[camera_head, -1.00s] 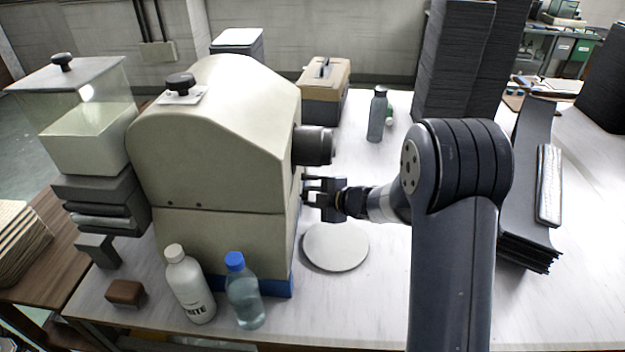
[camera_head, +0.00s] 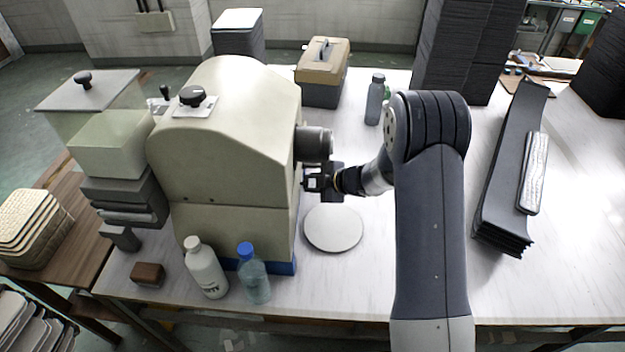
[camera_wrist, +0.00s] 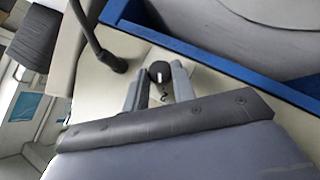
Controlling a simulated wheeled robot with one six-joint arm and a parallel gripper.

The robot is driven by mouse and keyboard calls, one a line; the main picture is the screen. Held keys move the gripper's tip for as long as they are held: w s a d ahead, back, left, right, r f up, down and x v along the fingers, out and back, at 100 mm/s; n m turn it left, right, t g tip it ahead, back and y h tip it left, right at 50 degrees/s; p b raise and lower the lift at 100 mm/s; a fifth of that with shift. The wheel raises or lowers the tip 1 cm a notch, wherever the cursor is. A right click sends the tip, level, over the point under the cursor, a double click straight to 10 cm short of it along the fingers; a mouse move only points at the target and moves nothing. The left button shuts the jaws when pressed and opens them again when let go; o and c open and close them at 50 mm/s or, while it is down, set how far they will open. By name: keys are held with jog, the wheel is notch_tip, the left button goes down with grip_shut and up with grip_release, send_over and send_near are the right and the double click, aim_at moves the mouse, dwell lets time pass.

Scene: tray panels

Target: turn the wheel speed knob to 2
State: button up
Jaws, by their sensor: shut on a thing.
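A small black knob (camera_wrist: 159,71) with a white pointer line sits on the machine's pale face in the wrist view. My gripper (camera_wrist: 158,82) has a grey finger on either side of it and is shut on it. A small dark mark shows just below the knob, too small to read for sure. In the head view my gripper (camera_head: 311,182) is at the right side of the beige machine (camera_head: 225,155), below the dark cylinder (camera_head: 314,143). The knob is hidden there by the fingers.
A dark bent rod (camera_wrist: 92,38) stands left of the knob in the wrist view, near a blue edge (camera_wrist: 205,60). A round pale disc (camera_head: 334,229) lies below my gripper. Two bottles (camera_head: 205,268) (camera_head: 254,275) stand at the machine's front.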

jog(key=shift+f, duration=0.1)
jog(key=o, duration=1)
jog(key=b+v, duration=0.1)
jog(key=v, duration=1)
jog(key=x, duration=1.1)
